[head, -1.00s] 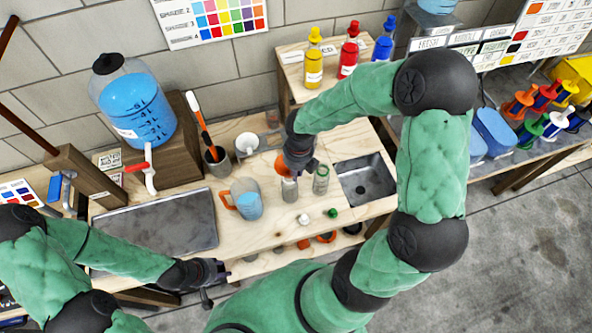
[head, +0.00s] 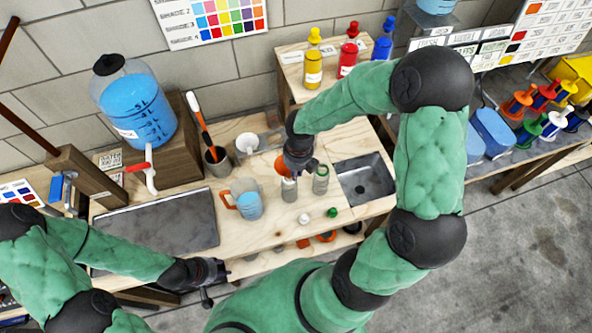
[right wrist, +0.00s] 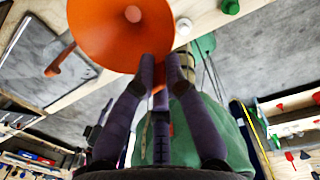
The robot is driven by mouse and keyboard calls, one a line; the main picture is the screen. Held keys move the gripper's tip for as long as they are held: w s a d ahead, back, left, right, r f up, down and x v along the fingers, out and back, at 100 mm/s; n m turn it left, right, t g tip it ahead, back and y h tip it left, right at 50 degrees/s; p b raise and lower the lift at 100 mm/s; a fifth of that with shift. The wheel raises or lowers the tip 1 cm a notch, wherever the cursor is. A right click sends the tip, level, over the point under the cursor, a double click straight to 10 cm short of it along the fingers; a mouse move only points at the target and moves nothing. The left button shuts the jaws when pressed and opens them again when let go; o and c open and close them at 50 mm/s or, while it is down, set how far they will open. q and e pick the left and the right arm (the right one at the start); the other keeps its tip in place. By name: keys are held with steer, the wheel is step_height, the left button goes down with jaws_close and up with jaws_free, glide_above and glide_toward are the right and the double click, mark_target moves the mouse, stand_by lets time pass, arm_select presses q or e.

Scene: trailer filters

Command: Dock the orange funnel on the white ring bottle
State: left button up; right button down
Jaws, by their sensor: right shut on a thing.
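The orange funnel (head: 281,165) is held in my right gripper (head: 298,168), over the workbench. In the right wrist view the funnel's wide cone (right wrist: 118,30) sits by the fingertips (right wrist: 160,72), which are shut on it. Just below, in the head view, stands a bottle (head: 289,192) with a pale top, upright; it seems to be the white ring bottle. The gripper partly hides its top, and I cannot tell whether the funnel touches it. A green-ringed bottle (head: 321,180) stands to its right. My left gripper (head: 216,280) is low at the bench's front edge, its jaws unclear.
A jug of blue liquid (head: 247,204) stands left of the bottles. A white cap (head: 304,219) and a green cap (head: 332,212) lie in front. A sink (head: 365,182) is to the right, a metal tray (head: 160,226) to the left, and a white funnel (head: 247,142) behind.

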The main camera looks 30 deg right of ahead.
steer(key=shift+f+b, duration=0.35)
steer(key=shift+f, duration=0.25)
stand_by(0.3)
steer(key=c, duration=1.6)
jaws_free()
step_height(320, 180, up, 11)
steer(key=p, duration=1.1)
steer(key=shift+s+d+p, duration=0.2)
steer(key=shift+d+p, duration=0.05)
steer(key=shift+p, duration=0.05)
